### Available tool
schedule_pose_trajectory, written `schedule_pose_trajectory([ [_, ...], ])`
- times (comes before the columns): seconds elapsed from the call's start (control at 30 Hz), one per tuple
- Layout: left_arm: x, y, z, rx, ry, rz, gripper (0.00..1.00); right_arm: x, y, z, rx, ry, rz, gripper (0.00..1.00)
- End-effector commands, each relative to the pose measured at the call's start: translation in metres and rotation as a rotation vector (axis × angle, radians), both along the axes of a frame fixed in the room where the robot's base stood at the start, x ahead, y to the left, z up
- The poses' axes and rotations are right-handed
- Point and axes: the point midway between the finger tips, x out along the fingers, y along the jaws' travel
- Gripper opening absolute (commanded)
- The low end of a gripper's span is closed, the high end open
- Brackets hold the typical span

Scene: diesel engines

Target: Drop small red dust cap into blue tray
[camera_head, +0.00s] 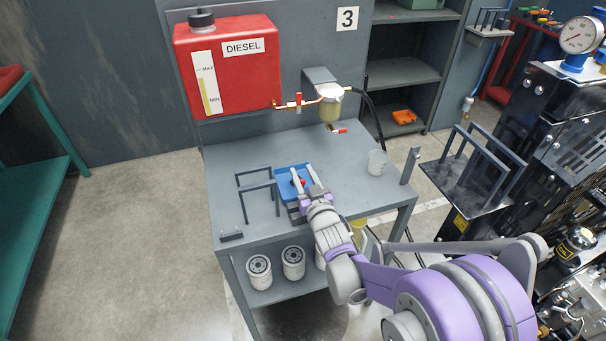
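The blue tray (281,174) lies on the grey workbench near its middle. My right gripper (302,169) reaches over the tray's right part, its two pale fingers apart with a gap between them. The small red dust cap (302,183) shows at the fingers, over the tray area, partly covered by the left finger. It appears to lie below the fingers in the tray, but its exact height is hard to tell. My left gripper is not in view.
Dark wire stands (257,189) are left of the tray. A clear cup (377,162) stands at the bench's right. A red diesel tank (228,70) and a fuel filter (331,105) hang behind. White filters (293,263) stand on the lower shelf. An engine (560,130) is at the right.

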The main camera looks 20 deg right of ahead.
Motion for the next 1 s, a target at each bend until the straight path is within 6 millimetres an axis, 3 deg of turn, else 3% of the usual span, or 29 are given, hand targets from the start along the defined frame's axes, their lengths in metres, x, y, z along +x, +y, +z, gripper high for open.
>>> schedule_pose_trajectory([
  [0.4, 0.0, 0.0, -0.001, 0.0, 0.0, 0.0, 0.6, -0.006, 0.0, 0.0, 0.0, 0.0, 0.0, 0.5],
  [0.8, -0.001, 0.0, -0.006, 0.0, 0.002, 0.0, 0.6, -0.081, -0.003, 0.0, 0.0, 0.0, 0.0, 0.5],
  [1.0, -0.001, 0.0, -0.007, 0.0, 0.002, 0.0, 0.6, -0.104, -0.004, 0.0, -0.001, 0.0, 0.0, 0.5],
])
